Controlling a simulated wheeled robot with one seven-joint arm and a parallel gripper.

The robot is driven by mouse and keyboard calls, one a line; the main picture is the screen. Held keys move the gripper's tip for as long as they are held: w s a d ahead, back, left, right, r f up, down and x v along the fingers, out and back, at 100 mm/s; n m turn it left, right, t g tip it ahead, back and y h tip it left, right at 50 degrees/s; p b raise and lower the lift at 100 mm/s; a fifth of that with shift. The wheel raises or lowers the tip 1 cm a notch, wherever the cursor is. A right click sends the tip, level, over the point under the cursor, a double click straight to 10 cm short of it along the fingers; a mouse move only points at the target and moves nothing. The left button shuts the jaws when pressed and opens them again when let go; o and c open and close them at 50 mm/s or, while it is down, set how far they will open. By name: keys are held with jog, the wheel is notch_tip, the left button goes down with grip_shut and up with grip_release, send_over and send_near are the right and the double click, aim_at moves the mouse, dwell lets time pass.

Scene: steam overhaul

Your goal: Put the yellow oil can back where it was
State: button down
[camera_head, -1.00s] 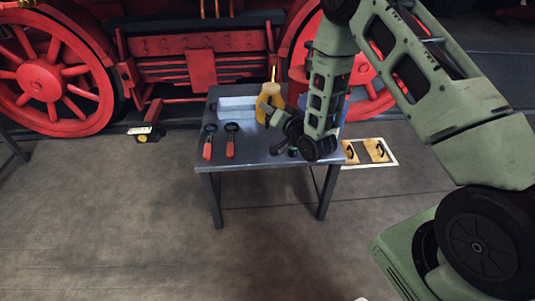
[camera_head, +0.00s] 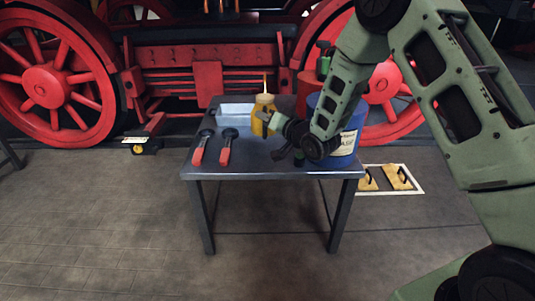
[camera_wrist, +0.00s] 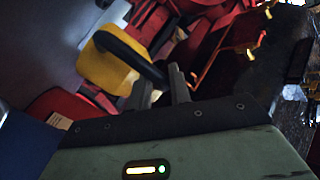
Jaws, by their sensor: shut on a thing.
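The yellow oil can (camera_head: 262,116), with a thin upright spout, is upright over the back middle of the grey table (camera_head: 235,172). I cannot tell whether its base touches the tabletop. My gripper (camera_head: 272,121) reaches it from the right and is shut on it. In the wrist view the yellow can (camera_wrist: 105,70) lies tilted across the picture, and its dark handle runs to the fingertips of my gripper (camera_wrist: 163,88). The front of the can is partly hidden by my gripper in the head view.
Two red-handled tools (camera_head: 225,152) lie on the table's left. A pale blue tray (camera_head: 235,112) is behind them. A red locomotive is behind. The table's front middle is clear.

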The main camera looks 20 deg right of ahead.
notch_tip(320, 180, down, 9)
jog(key=shift+r+b, duration=0.2)
jog(key=shift+b, duration=0.95)
jog(key=shift+f, duration=0.1)
jog(key=c, duration=1.3)
grip_release()
jog(key=shift+f, duration=0.1)
